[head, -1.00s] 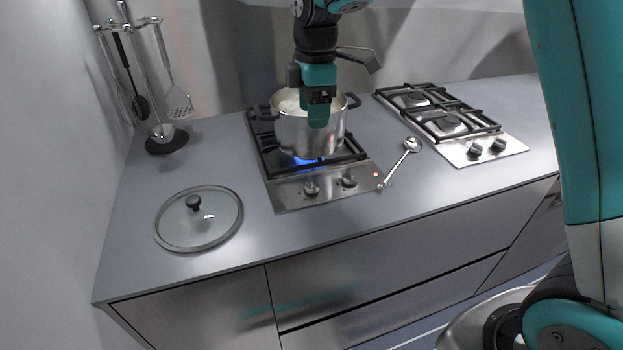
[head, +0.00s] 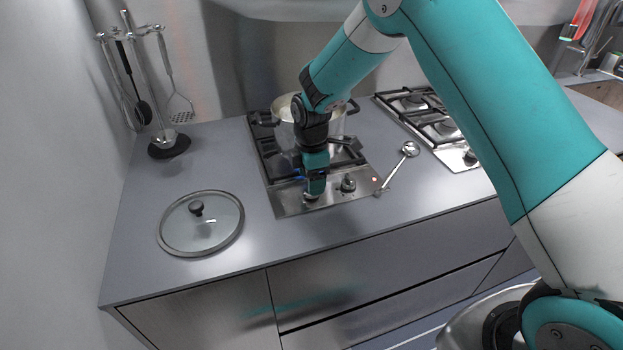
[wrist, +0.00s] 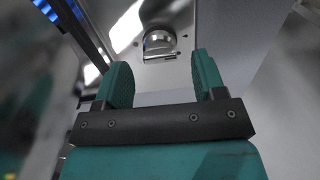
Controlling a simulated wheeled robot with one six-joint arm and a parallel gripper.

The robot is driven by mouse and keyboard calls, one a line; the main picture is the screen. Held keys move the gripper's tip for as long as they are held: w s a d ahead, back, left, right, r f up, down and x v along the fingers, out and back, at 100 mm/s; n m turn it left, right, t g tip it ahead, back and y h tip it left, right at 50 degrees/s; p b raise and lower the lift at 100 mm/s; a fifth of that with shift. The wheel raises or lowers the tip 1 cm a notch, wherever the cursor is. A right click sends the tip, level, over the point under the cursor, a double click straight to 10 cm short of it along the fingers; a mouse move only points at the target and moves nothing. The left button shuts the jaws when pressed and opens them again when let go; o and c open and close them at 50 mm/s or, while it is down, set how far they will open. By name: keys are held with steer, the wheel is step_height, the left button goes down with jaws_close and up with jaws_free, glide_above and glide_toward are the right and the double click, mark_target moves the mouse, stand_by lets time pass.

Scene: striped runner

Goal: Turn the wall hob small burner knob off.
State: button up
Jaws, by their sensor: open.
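The left hob (head: 290,204), nearest the left wall, has two knobs on its steel front strip. Its right knob (head: 348,183) is in plain view; its left knob is mostly hidden behind my gripper (head: 314,188) in the head view. In the wrist view a round metal knob with a raised bar (wrist: 160,44) lies between and just beyond my fingers. My gripper (wrist: 161,66) is open, pointing down at this knob, one finger on each side, with gaps to it. Blue flame shows at the wrist view's upper left. I cannot tell which burner this knob serves.
A steel pot (head: 283,110) stands on the left hob behind my arm. A spoon (head: 400,164) lies right of that hob, and a second hob (head: 442,130) lies further right. A glass lid (head: 200,223) lies left. A utensil stand (head: 169,146) is at the back left.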

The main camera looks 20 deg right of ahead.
steer(key=shift+f, duration=0.85)
